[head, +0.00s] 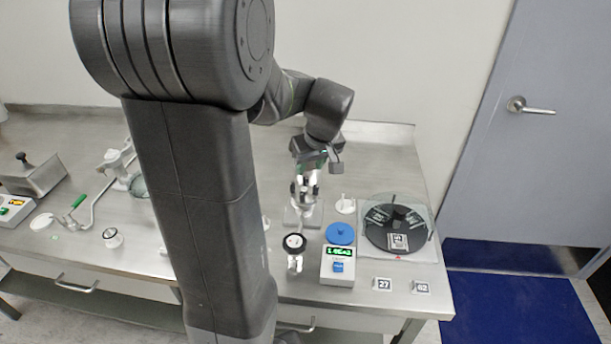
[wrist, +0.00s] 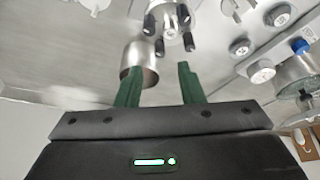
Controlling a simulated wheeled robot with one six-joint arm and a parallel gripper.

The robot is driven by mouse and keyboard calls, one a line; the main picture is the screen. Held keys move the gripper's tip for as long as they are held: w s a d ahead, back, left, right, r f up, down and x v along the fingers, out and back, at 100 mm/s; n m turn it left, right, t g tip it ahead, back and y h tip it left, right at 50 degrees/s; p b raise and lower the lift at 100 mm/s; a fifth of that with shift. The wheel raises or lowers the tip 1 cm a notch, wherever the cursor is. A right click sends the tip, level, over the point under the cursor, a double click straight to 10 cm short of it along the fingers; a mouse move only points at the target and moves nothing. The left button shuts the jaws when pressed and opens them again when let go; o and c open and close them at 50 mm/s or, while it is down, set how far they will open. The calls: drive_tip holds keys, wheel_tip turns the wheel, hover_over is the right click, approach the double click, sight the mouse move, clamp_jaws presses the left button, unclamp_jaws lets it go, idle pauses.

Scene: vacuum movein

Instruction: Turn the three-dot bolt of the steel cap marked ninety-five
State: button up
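My gripper (head: 313,165) hangs above a steel cap (head: 304,192) with dark upright bolts, set on a clear square base. In the wrist view, my green fingers (wrist: 157,70) are spread apart with nothing held between them. Beyond the fingertips is the steel cap (wrist: 169,8) with several black-ended bolts (wrist: 170,20), partly cut off by the top edge. A bare steel cylinder (wrist: 143,62) shows just past the left finger. I cannot read a ninety-five mark or make out dots on any bolt.
A black disc (head: 377,232) under a clear cover stands to the right, behind tags 27 (head: 382,284) and 62 (head: 421,287). My arm hides the bench's middle.

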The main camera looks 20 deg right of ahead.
sight(306, 178)
drive_tip(key=x, duration=0.6)
drive_tip(key=shift+w+f, duration=0.1)
clamp_jaws()
